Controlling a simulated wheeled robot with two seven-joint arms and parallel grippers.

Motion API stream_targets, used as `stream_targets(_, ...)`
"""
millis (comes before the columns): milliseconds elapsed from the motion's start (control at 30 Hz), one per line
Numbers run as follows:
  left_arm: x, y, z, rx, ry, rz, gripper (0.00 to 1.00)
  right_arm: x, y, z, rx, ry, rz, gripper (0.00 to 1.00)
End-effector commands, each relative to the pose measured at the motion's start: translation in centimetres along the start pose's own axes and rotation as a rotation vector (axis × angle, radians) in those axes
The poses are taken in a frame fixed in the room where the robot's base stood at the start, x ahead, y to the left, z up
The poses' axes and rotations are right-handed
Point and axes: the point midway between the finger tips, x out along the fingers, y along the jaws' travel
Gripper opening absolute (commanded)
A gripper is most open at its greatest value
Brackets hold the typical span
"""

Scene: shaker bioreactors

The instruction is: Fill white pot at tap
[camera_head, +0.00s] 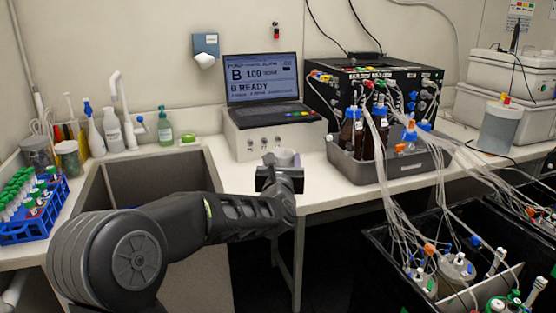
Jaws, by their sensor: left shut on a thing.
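My left gripper (280,174) is in front of the counter's front edge, to the right of the sink. It is shut on a small white pot (285,157), whose rim shows just above and behind the jaws. The rest of the pot is hidden by the gripper, and I cannot see inside it. The white tap (121,98) stands behind the sink (150,178), at the back left, well to the left of the pot. I cannot tell whether water runs. My right gripper is not in view.
A laptop (262,85) on a white box stands behind the pot. Bottles and a soap dispenser (164,127) line the sink's back. A blue tube rack (32,212) stands left. A grey tray (410,166) of bottles and black bins (385,250) with trailing tubes are right.

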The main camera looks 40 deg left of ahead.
Motion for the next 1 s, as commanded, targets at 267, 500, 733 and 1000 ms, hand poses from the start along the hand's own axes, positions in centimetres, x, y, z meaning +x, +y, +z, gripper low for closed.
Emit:
stream_targets(267,-1.8,-5.0,-3.4,0.003,0.005,-0.089,0.18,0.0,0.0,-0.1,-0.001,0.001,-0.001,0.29)
stream_targets(500,-4.3,-10.1,-8.1,0.002,0.008,-0.200,0.18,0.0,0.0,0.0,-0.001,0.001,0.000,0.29)
stream_targets(733,-9.7,-17.0,-16.2,-0.001,0.014,-0.393,0.18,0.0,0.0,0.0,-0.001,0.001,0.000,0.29)
stream_targets(1000,-15.4,-21.1,-22.6,-0.003,0.006,-0.542,0.18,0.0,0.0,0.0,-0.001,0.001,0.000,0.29)
